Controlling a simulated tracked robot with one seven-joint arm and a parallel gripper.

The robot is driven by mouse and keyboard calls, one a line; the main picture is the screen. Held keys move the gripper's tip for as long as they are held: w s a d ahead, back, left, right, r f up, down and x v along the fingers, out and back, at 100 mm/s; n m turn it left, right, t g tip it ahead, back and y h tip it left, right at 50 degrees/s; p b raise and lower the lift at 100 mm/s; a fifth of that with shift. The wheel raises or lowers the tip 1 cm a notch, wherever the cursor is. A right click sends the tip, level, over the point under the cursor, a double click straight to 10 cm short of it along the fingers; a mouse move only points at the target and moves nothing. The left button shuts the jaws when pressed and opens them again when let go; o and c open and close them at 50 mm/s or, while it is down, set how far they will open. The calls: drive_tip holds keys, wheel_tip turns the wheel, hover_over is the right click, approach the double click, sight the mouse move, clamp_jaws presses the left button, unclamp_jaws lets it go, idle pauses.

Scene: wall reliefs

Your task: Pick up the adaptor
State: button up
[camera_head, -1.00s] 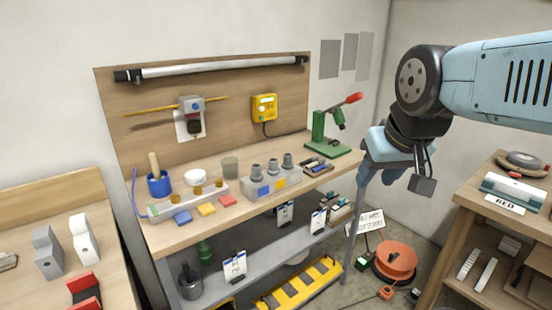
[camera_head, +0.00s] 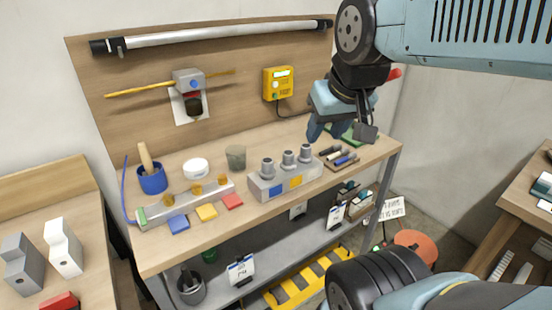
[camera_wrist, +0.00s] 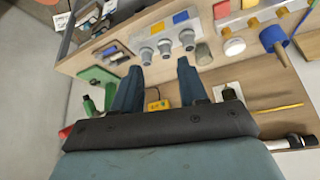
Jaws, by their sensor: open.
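Three grey stepped cylinders (camera_head: 288,159) stand upright on a grey block (camera_head: 262,190) with a blue and a yellow square on its front. One of them may be the adaptor; I cannot tell which. They also show in the wrist view (camera_wrist: 165,48), near the top middle. My gripper (camera_head: 318,132) is above the back right part of the bench, close behind and above the rightmost cylinder in the head view. In the wrist view its two fingers (camera_wrist: 160,65) are apart with nothing between them. The cylinders are beyond the fingertips, apart from them.
The workbench (camera_head: 215,238) also carries a blue cup (camera_head: 152,180), a white round lid (camera_head: 195,168), a grey-green cup (camera_head: 236,157), coloured tiles (camera_head: 206,212) and a small tray of parts (camera_head: 340,158). A yellow box (camera_head: 278,83) hangs on the back panel. My arm partly hides a green press.

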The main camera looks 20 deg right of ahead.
drive_tip(key=shift+o, duration=0.4)
drive_tip(key=shift+w+d, duration=0.1)
drive_tip(key=shift+d, duration=0.05)
drive_tip(key=o, duration=0.3)
drive_tip(key=shift+w+r, duration=0.15)
drive_tip(key=shift+w, duration=0.25)
drive_tip(key=shift+o, duration=0.2)
drive_tip(key=w+a+m+g, duration=0.1)
drive_tip(key=w+g, duration=0.1)
drive_tip(key=w, duration=0.6)
drive_tip(key=shift+w+g, duration=0.2)
drive_tip(key=shift+g, duration=0.2)
drive_tip(key=m+g, duration=0.2)
drive_tip(key=g, duration=0.1)
hover_over(288, 152)
wheel_tip(288, 152, down, 4)
drive_tip(key=f, duration=0.8)
drive_tip(key=shift+w+a+f, duration=0.15)
drive_tip(key=shift+a+f, duration=0.1)
drive_tip(key=shift+a, duration=0.05)
drive_tip(key=shift+s+d+f, duration=0.1)
drive_tip(key=shift+d+f, duration=0.05)
drive_tip(key=shift+f, duration=1.2)
drive_tip(key=shift+s+d+f, duration=0.1)
drive_tip(key=shift+f, duration=1.2)
